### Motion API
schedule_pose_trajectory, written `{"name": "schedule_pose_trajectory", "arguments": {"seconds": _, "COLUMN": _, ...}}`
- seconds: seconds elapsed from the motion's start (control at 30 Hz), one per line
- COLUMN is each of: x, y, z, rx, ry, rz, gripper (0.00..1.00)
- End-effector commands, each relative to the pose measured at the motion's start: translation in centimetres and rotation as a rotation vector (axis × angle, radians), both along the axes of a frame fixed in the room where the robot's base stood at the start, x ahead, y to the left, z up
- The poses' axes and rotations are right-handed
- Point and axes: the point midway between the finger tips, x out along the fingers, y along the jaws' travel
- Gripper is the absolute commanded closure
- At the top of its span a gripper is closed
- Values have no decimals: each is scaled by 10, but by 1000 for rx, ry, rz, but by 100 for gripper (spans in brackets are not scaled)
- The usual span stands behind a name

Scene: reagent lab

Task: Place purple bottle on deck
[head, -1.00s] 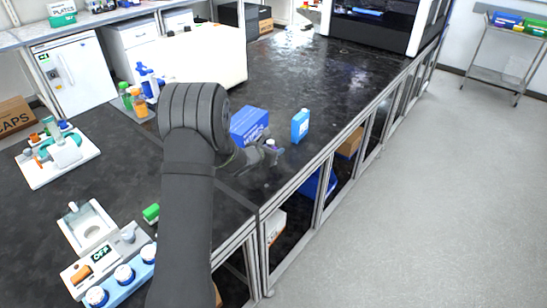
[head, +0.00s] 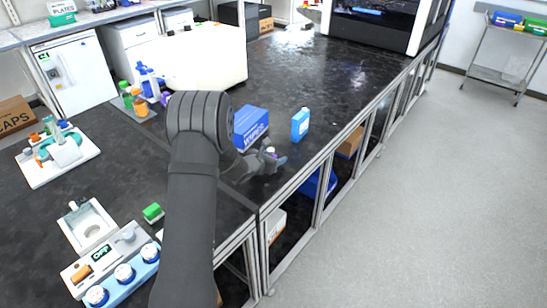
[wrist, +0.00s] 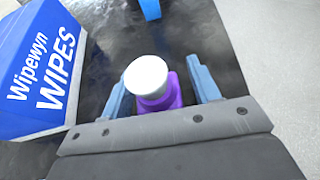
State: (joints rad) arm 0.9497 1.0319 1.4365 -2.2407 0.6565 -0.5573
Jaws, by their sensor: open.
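The purple bottle (wrist: 163,97) with a white cap stands between the two blue fingers of my gripper (wrist: 167,88) in the wrist view. The fingers are open, with a gap visible on each side of the bottle. In the head view my gripper (head: 273,158) is low over the black bench (head: 300,85), and the bottle there is mostly hidden. I cannot tell for certain which surface is the deck; a black-and-white machine (head: 385,22) stands at the far end of the bench.
A blue wipes box (head: 251,122) stands close behind my gripper; it also shows at left in the wrist view (wrist: 40,75). A blue bottle (head: 300,125) stands near the bench edge. A device with an OFF display (head: 103,253) is at front left.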

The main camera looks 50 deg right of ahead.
Motion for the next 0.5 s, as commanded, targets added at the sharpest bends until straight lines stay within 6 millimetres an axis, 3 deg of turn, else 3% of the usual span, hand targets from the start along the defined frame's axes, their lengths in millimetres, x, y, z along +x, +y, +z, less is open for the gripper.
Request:
{"name": "schedule_pose_trajectory", "arguments": {"seconds": 0.17, "x": 0, "y": 6, "z": 4, "rx": -1, "ry": 0, "rz": 1, "gripper": 44}}
{"name": "schedule_pose_trajectory", "arguments": {"seconds": 0.5, "x": -5, "y": 63, "z": 33, "rx": -1, "ry": 0, "rz": 3, "gripper": 44}}
